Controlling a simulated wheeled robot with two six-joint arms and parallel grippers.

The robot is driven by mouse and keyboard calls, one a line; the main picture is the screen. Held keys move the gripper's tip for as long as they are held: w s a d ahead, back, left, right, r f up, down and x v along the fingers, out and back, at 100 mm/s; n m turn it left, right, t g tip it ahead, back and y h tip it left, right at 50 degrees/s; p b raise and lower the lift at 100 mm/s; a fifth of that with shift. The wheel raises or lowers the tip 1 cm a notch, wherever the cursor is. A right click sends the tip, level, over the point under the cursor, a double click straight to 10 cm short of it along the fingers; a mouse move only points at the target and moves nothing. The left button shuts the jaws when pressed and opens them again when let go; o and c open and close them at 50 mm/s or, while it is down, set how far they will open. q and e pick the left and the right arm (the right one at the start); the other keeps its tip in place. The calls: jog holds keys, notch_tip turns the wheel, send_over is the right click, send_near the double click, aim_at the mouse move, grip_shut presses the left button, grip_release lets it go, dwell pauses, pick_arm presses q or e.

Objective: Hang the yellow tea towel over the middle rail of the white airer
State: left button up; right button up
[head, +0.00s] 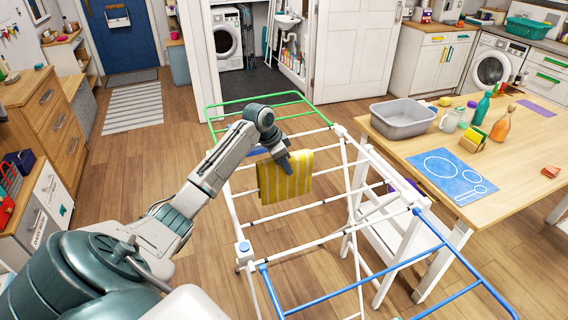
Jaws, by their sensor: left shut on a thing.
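The yellow striped tea towel (272,184) hangs in the head view over the upper middle of the white airer (350,180). My left gripper (286,166) reaches in from the left and is shut on the towel near its top edge. The towel hangs down in front of the airer's white rails. I cannot tell whether it touches a rail or is held above it. The airer stands open on the floor, with a green end frame at the far side and a blue one at the near side. My right gripper is not in view.
A wooden table (535,135) stands right of the airer, with a grey basin (403,118), bottles and a blue mat (447,177) on it. A white stool-like piece stands between them. Wooden drawers (50,115) line the left; the floor between is clear.

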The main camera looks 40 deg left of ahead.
aim_at(284, 183)
pick_arm(q)
jog(key=shift+f, duration=0.55)
notch_tip(284, 183, down, 2)
jog(key=shift+f, duration=0.25)
notch_tip(284, 183, down, 3)
jog(key=shift+r+b, duration=0.2)
jog(key=shift+b, duration=0.2)
jog(key=shift+f+b, duration=0.35)
jog(key=shift+f, duration=1.15)
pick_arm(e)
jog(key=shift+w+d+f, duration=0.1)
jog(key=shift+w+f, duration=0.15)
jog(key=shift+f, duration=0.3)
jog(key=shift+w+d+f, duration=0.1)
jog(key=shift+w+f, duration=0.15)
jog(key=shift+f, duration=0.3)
pick_arm(q)
jog(key=o, duration=1.4)
jog(key=shift+c, duration=0.2)
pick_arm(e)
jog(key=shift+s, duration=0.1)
pick_arm(q)
jog(key=shift+r, duration=0.1)
